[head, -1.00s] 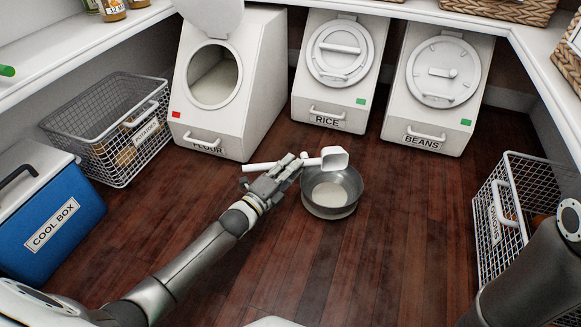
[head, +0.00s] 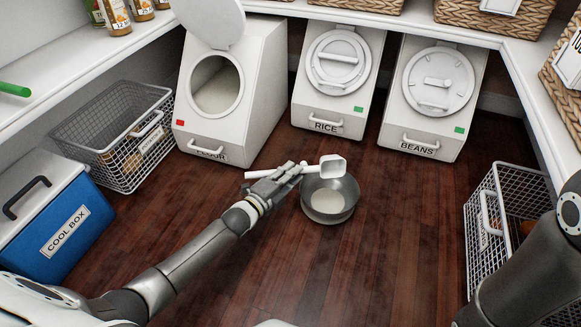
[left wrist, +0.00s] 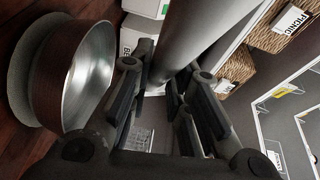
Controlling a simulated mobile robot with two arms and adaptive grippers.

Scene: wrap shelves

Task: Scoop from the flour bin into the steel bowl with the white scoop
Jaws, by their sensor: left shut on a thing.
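The white scoop (head: 333,168) is held across its handle by my left gripper (head: 290,172), which is shut on it. The scoop head is above the back part of the steel bowl (head: 328,213), which stands on the floor. A pale round patch shows inside the bowl. The bowl also shows at the left of the left wrist view (left wrist: 92,75), where I cannot make out the scoop. The flour bin (head: 262,85) at the back left has its round lid (head: 213,20) raised and its opening uncovered. My right gripper is out of view.
The rice bin (head: 340,75) and beans bin (head: 432,95) have lids shut. A wire basket (head: 125,165) and blue cool box (head: 65,235) are at the left. Another wire basket (head: 490,225) is at the right. The wooden floor around the bowl is mostly clear.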

